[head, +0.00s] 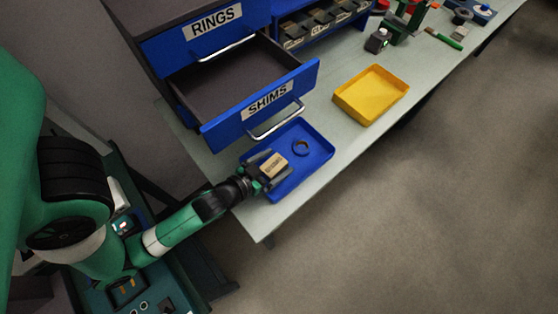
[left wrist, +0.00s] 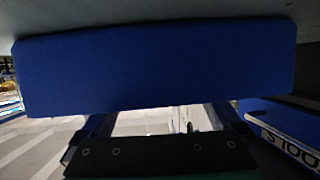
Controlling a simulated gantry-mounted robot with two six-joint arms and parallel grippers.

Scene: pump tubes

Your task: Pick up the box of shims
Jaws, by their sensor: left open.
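The box of shims, a small tan box with dark print (head: 273,165), is at the left part of the blue tray (head: 322,150). My left gripper (head: 268,169) is open at the box, its dark fingers close to the box's sides; I cannot tell whether they touch it. In the left wrist view the fingers (left wrist: 165,122) are apart, and a broad blue surface (left wrist: 155,68) fills the upper middle. The box cannot be made out there. The drawer labelled SHIMS (head: 268,95) is pulled open and its visible floor is bare. My right gripper is not in view.
A yellow tray (head: 371,95) stands further right on the pale table (head: 340,140). The open drawer and its handle (head: 277,121) overhang just behind the blue tray. Bins and tools stand further back.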

